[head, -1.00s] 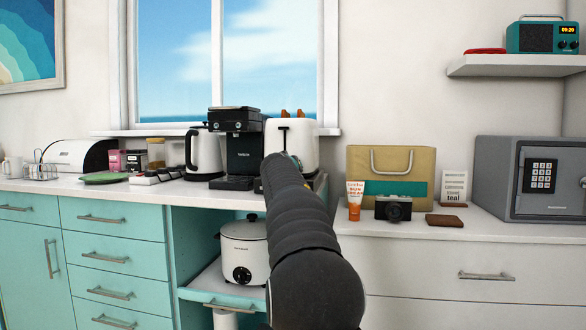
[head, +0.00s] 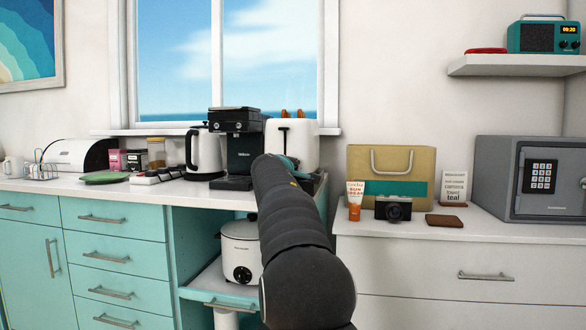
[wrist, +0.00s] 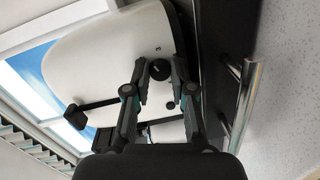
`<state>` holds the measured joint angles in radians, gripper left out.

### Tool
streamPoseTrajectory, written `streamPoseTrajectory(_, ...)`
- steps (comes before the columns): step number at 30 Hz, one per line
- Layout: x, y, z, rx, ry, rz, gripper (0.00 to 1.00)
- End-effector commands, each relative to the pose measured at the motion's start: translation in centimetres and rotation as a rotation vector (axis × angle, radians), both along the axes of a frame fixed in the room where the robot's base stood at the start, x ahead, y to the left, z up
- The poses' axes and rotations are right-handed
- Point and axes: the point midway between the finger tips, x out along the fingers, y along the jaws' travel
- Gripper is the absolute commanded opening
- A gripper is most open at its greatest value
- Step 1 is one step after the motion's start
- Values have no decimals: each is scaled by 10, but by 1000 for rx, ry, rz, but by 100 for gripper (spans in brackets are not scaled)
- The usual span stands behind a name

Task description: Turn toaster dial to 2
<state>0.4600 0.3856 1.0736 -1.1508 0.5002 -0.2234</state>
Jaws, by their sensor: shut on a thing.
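The white toaster (head: 304,140) stands on the counter under the window, with toast showing at its top. In the wrist view the toaster (wrist: 110,55) appears tilted, with its black lever (wrist: 76,117) at lower left. A black round dial (wrist: 160,70) sits on its face, with a small mark beside it. My gripper (wrist: 161,72) has its two fingers on either side of the dial and is shut on it. Where the dial points is too small to read. A smaller dark button (wrist: 170,104) lies nearby. In the head view my arm hides the dial and fingertips.
A black coffee machine (head: 243,150) stands just left of the toaster, with a kettle (head: 206,155) beyond it. A white cooker (head: 240,250) sits on the shelf below. To the right are a camera (head: 393,208) and a tan bag (head: 360,165). A metal bar handle (wrist: 242,105) shows in the wrist view.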

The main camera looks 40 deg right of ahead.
Motion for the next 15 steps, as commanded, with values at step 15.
streamPoseTrajectory(15, 1, 0, 1, -185, 215, 1, 0)
